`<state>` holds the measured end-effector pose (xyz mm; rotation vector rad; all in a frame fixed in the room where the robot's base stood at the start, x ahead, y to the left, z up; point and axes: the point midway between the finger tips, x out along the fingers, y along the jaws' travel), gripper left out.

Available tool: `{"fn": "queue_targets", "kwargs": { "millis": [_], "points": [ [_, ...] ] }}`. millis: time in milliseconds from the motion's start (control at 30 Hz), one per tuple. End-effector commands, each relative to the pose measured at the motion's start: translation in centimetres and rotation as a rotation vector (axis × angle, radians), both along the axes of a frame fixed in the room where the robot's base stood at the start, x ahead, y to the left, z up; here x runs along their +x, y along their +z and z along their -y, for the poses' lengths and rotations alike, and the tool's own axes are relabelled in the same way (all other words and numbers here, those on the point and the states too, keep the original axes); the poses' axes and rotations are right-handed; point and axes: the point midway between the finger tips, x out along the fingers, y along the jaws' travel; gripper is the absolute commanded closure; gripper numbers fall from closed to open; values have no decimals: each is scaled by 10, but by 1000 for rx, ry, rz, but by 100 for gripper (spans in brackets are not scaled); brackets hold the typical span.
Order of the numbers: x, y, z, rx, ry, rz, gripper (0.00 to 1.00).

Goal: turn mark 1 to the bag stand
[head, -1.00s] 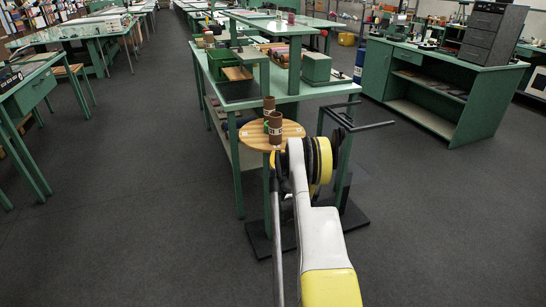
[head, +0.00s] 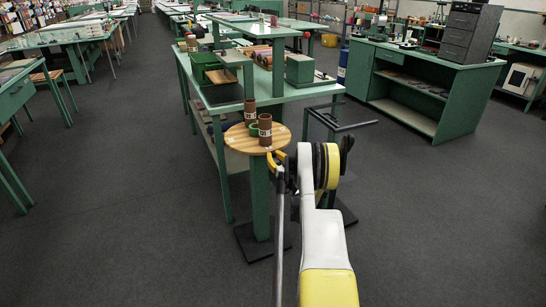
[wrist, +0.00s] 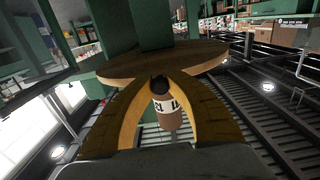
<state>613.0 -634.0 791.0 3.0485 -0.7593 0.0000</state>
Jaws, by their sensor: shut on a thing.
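A round wooden disc (head: 240,140) tops a green post (head: 260,200). Two brown tubes with white labels stand on it, one farther (head: 250,112) and one nearer (head: 265,129), with a small green item (head: 254,128) between them. My gripper (head: 274,160) is at the disc's near right edge. In the wrist view, its fingers (wrist: 158,75) close at the disc rim (wrist: 115,72), and a labelled tube (wrist: 170,102) shows between them. I cannot read mark 1. A dark metal frame (head: 350,128), perhaps the bag stand, is right of the disc.
A green workbench (head: 290,95) with trays and boxes stands right behind the disc. A green cabinet (head: 460,95) is at the right. Dark base plates (head: 255,242) lie on the floor under the post and frame. Open floor lies left and right.

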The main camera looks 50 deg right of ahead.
Motion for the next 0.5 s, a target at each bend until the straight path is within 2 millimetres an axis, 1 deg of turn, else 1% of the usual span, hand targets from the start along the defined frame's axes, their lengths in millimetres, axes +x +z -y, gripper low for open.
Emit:
{"fn": "queue_targets", "kwargs": {
  "millis": [200, 233, 300, 500],
  "points": [
    [0, 0, 0, 0, -1, 0, 100],
    [0, 0, 0, 0, -1, 0, 74],
    [0, 0, 0, 0, -1, 0, 57],
    [0, 0, 0, 0, -1, 0, 57]
  ]
}}
